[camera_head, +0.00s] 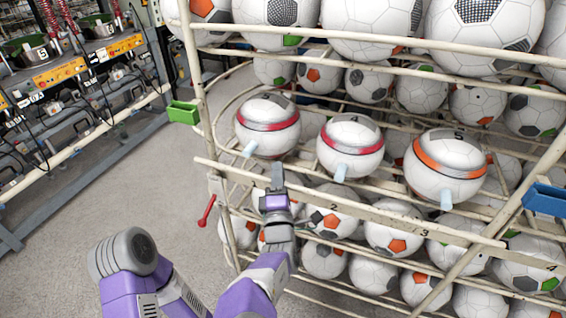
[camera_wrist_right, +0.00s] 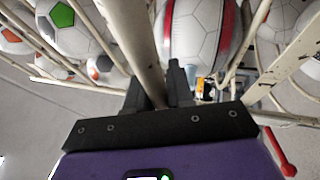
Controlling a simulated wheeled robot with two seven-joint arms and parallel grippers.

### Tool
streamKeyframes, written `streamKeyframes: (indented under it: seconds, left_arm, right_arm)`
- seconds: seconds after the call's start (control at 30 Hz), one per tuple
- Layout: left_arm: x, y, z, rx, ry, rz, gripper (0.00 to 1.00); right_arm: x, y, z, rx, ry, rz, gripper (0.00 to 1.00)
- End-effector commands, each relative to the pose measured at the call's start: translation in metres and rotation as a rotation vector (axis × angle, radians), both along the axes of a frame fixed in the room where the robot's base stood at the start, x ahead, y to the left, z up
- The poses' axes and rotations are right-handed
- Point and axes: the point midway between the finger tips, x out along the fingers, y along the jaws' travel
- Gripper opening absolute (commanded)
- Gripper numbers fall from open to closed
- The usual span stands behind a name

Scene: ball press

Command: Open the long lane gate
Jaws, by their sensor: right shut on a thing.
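The long lane gate is a pale cream bar (camera_head: 395,215) running across the front of the ball rack, with numbers along it. It slopes down from the left post toward the right. My right gripper (camera_head: 277,178) is at the left part of this bar. In the right wrist view the cream bar (camera_wrist_right: 138,45) runs between the two dark fingers of my right gripper (camera_wrist_right: 158,90), which are shut on it. Part of the bar is hidden behind the gripper. My left gripper is not in view.
Striped balls (camera_head: 350,147) sit on the lane just behind the bar, with more balls above and below. A red handle (camera_head: 207,211) hangs at the left post. A green bin (camera_head: 183,112) and a blue bin (camera_head: 544,199) flank the rack. Floor at left is clear.

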Motion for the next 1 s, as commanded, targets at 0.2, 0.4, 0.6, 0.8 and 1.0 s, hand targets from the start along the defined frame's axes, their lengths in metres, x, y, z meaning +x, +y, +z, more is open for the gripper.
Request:
streamKeyframes:
  seconds: [0.2, 0.4, 0.6, 0.8, 1.0]
  left_arm:
    - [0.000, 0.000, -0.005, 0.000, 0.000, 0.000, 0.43]
    - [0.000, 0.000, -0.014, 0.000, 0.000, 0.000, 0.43]
    - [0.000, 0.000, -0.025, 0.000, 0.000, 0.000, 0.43]
    - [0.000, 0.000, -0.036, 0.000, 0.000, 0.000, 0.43]
    - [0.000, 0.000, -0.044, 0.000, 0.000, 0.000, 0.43]
  right_arm:
    - [-0.029, 0.016, -0.014, 0.003, -0.032, 0.010, 0.00]
    - [-0.049, 0.025, -0.042, 0.002, -0.031, 0.009, 0.00]
    - [-0.064, 0.032, -0.073, 0.001, -0.029, 0.012, 0.00]
    - [-0.073, 0.037, -0.103, 0.001, -0.025, 0.014, 0.00]
    - [-0.077, 0.039, -0.126, 0.000, -0.023, 0.017, 0.00]
